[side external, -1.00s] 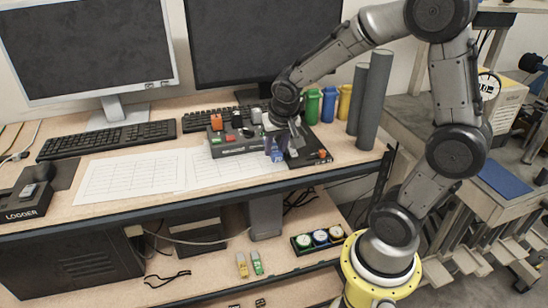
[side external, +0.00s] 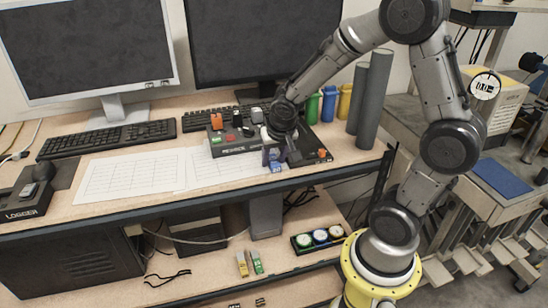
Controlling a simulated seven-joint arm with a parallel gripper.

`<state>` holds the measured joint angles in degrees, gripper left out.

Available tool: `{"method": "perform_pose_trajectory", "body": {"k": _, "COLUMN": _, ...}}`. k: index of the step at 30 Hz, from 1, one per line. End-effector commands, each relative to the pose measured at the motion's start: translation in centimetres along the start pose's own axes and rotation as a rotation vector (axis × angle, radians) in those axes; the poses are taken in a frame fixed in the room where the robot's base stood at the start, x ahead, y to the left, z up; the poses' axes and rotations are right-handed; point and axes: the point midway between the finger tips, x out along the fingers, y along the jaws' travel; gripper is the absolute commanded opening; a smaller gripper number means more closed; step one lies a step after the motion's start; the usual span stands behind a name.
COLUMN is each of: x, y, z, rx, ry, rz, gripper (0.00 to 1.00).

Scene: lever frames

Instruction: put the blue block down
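The blue block (side external: 276,167) is small, with pale markings on its face. It is at the lower end of my gripper (side external: 281,159), near the front edge of the dark board (side external: 338,152) on the desk. My gripper points down and appears shut on the block. The fingers partly hide it. I cannot tell whether its underside touches the surface below.
A control box (side external: 233,143) with coloured buttons stands just left of my gripper. Paper sheets (side external: 130,177) lie left. Monitors (side external: 262,45) stand behind.

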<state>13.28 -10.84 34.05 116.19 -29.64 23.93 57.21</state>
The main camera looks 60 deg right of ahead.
Motion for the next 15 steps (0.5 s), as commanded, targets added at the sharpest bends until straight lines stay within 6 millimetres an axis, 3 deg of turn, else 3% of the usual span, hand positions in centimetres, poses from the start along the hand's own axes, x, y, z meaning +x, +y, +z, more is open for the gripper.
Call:
{"method": "perform_pose_trajectory", "body": {"k": 5, "x": -0.4, "y": 0.0, "z": -0.2, "rx": 0.0, "ry": 0.001, "rz": -0.001, "gripper": 0.47}}
{"method": "perform_pose_trajectory", "body": {"k": 8, "x": -1.6, "y": -0.1, "z": -0.2, "rx": 0.001, "ry": 0.005, "rz": -0.002, "gripper": 0.47}}
{"method": "perform_pose_trajectory", "body": {"k": 15, "x": -6.4, "y": -0.1, "z": -0.3, "rx": 0.001, "ry": 0.007, "rz": -0.005, "gripper": 0.47}}
